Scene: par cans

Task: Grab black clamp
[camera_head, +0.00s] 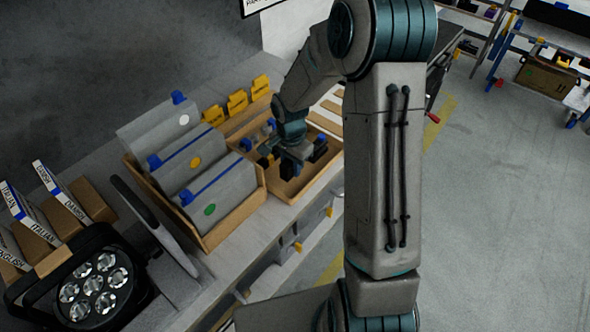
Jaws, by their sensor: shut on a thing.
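My gripper (279,162) is low over the wooden bin (285,197) on the bench, pointing down at its left part. It is shut on a small black thing, which looks like a black clamp (288,170). The gripper partly hides this clamp, and I cannot tell whether it still touches the bin floor. Another dark piece (319,150) is in the bin just to the right of the gripper.
A wooden box of grey folders (208,180) stands close left of the bin. Yellow clips (237,103) stand behind. A par can light (95,287), a dark upright panel (146,207) and labelled boxes (60,192) are at the left.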

